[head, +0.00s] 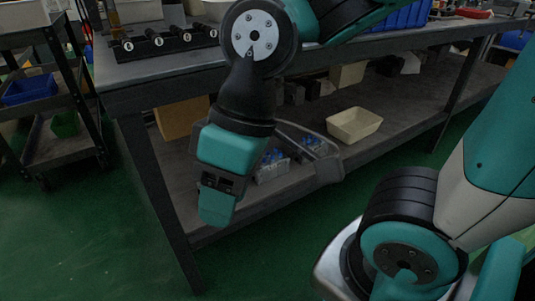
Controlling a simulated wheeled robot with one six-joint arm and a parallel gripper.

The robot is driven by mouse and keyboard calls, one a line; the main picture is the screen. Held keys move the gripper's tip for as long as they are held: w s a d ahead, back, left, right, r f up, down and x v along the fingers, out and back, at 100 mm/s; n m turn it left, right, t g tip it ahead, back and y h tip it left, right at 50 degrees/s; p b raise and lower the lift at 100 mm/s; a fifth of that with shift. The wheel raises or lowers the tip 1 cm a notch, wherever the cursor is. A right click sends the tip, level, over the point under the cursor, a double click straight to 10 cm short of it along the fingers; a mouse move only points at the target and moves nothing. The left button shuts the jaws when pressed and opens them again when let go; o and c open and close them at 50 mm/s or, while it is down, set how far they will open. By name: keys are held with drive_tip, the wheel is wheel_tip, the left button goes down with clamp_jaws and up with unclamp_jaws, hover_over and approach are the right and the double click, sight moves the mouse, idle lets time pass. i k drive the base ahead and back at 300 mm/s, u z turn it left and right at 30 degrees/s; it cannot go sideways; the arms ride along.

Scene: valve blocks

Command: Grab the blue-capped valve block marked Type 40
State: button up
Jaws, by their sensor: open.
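Blue-capped valve blocks, with clear or pale bodies, sit on the lower shelf (375,145) of the workbench in the head view. One valve block (272,167) shows behind my gripper, and another valve block (312,144) is just right of it, partly covered by a grey part of my gripper. Their markings are too small to read, so I cannot tell which is Type 40. My gripper (272,189) hangs pointing down at the bench's front side, open, with its parts to either side of the nearer block in the picture. I see no block held. The depth gap between them is unclear.
A cream bin (354,124) stands on the lower shelf to the right. A cardboard box (182,117) is at its left. The bench top (160,70) overhangs the shelf, and a bench leg (160,200) stands left of my gripper. A cart with a blue bin (30,89) is far left.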

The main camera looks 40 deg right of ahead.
sight(320, 148)
drive_tip(key=u, duration=0.2)
drive_tip(key=k, duration=0.9)
drive_tip(key=z, duration=1.15)
drive_tip(key=i, duration=0.5)
drive_tip(key=u, duration=0.05)
